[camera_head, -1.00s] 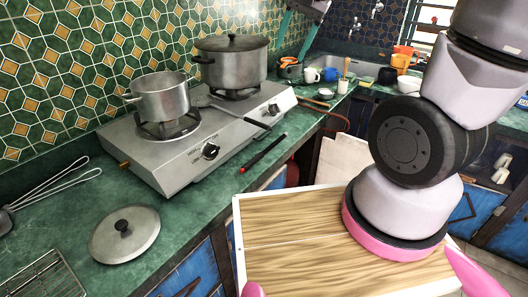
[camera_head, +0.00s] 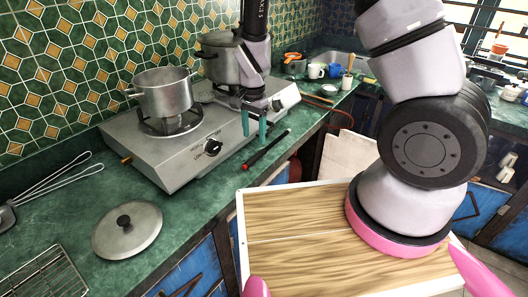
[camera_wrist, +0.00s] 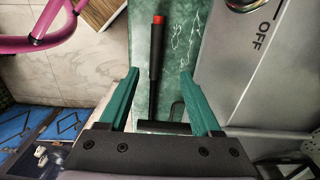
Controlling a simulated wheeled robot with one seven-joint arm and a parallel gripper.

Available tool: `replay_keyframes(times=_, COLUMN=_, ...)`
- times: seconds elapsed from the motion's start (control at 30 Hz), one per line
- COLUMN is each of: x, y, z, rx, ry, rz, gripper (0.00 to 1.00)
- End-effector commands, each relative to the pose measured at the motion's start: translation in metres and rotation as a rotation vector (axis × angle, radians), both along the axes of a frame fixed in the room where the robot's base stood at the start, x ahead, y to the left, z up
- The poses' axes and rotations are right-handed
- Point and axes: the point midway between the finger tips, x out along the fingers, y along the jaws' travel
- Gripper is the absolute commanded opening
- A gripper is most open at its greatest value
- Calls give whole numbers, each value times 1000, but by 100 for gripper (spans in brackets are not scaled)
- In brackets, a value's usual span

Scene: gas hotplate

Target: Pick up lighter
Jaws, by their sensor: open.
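The lighter (camera_head: 266,150) is a slim black stick with a red end. It lies on the green counter (camera_head: 190,205) in front of the gas hotplate. In the wrist view the lighter (camera_wrist: 157,48) runs up and down the picture, red end at the top, between the lines of the two fingers. My gripper (camera_head: 254,138) has teal fingers and points down above the counter by the hotplate's front edge. In the wrist view my gripper (camera_wrist: 160,85) is open, with nothing held between its fingers.
The steel hotplate (camera_head: 165,160) stands right beside the lighter, with an open pot (camera_head: 166,95) on its left burner. A larger pot (camera_head: 218,62) on the right burner is partly hidden by my arm. A lid (camera_head: 127,228) lies on the counter at the left.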

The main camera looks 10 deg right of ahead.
Motion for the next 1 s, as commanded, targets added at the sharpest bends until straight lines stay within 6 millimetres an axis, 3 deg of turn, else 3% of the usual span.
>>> replay_keyframes(times=0.6, x=-4, y=-7, z=-72, rx=0, ry=1, rz=0, gripper=65)
replay_keyframes(times=0.9, x=-4, y=-7, z=-77, rx=1, ry=-1, rz=0, gripper=65)
replay_keyframes(times=1.0, x=-4, y=-7, z=-76, rx=1, ry=-1, rz=1, gripper=27)
